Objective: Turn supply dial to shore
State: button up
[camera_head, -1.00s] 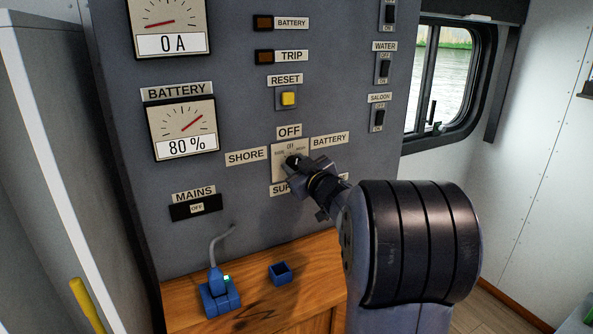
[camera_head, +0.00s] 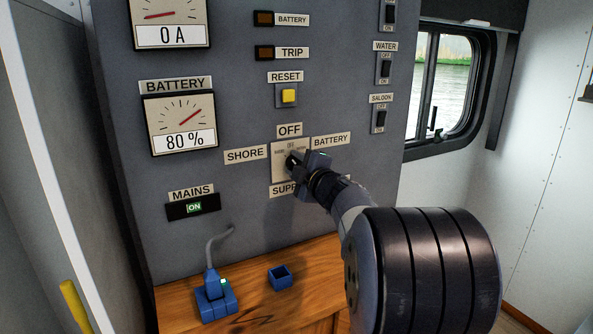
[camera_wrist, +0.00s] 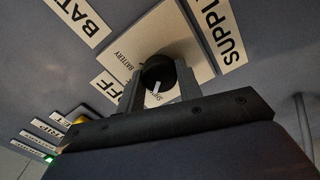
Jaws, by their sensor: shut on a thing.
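The supply dial (camera_head: 292,160) is a black knob on a pale square plate (camera_head: 278,172) on the grey panel, between the SHORE, OFF and BATTERY labels. My gripper (camera_head: 300,160) is shut on the knob, partly hiding it. In the wrist view the dial (camera_wrist: 157,72) sits between the two fingers of my gripper (camera_wrist: 158,88). Its white pointer mark points toward the small SHORE print on the plate. The SHORE label (camera_head: 247,154) is left of the dial. The MAINS indicator (camera_head: 193,208) shows a green ON.
The yellow reset button (camera_head: 289,96) is above the dial. Switches, including the saloon switch (camera_head: 381,119), line the right side. Below, a blue plug with a grey cable (camera_head: 215,290) and a small blue open box (camera_head: 280,276) stand on the wooden counter (camera_head: 255,318).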

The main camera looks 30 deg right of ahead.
jog(key=shift+f+n, duration=0.1)
jog(key=shift+n, duration=0.5)
jog(key=shift+b, duration=0.3)
jog(key=o, duration=1)
jog(key=shift+s, duration=0.15)
jog(key=s, duration=1)
jog(key=shift+s+d, duration=0.15)
jog(key=shift+s, duration=0.15)
jog(key=shift+w, duration=0.1)
jog(key=w, duration=1)
jog(key=shift+w, duration=0.35)
